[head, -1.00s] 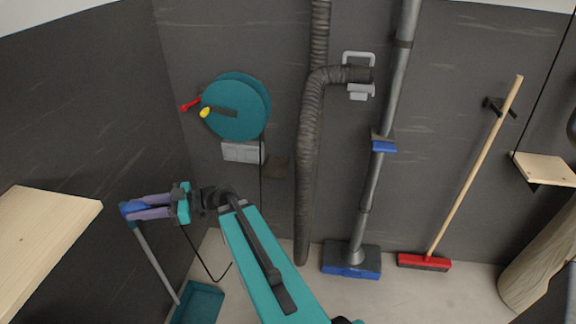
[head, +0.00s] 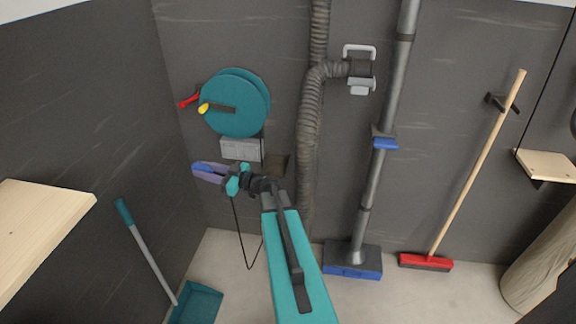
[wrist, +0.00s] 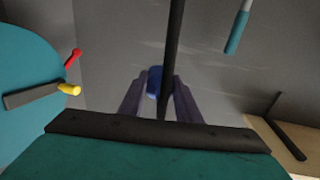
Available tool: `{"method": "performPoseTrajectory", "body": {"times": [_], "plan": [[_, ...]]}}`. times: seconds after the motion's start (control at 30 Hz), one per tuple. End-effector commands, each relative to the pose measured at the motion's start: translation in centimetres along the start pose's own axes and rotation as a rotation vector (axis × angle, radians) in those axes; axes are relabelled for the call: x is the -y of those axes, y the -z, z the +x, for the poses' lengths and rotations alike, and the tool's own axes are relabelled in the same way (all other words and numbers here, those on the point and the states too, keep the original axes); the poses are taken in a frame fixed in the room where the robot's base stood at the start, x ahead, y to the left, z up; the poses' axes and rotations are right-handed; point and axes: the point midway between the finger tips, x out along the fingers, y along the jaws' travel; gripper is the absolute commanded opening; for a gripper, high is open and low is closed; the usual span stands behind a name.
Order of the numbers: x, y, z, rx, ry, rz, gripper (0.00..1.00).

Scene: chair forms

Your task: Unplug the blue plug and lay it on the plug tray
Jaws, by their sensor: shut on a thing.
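My gripper (head: 203,170) is shut on the blue plug (head: 197,168), in the air left of the wall sockets. In the wrist view, the blue plug (wrist: 154,82) sits between the two purple fingers, partly hidden by its black cable. The cable (head: 241,245) hangs from the gripper in a loop and rises toward the sockets and reel. The grey socket panel (head: 241,149) is on the wall behind, apart from the plug. A small dark brown piece (head: 277,164) is beside the panel; I cannot tell if it is the plug tray.
A teal reel (head: 235,105) with red and yellow ends hangs above the sockets. A ribbed hose (head: 308,130) stands to the right. A light wooden shelf (head: 40,225) juts in at left. The dustpan's handle (head: 150,255) leans below my gripper. Open air lies between shelf and reel.

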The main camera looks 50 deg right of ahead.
Motion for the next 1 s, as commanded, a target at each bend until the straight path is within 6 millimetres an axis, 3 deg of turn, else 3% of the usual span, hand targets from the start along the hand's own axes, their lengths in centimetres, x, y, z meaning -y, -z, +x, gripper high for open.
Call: {"method": "performPoseTrajectory", "body": {"times": [0.03,0.2,0.6,0.8,1.0], "plan": [[-2.0,-0.9,-0.8,0.0,-0.036,0.001,0.0],[-7.6,-2.8,-3.7,0.002,-0.152,-0.003,0.0],[-19.5,-7.5,-12.6,0.016,-0.418,-0.004,0.0],[-24.4,-9.8,-17.6,0.026,-0.539,-0.001,0.0],[-27.3,-11.2,-21.1,0.035,-0.618,0.002,0.0]]}}
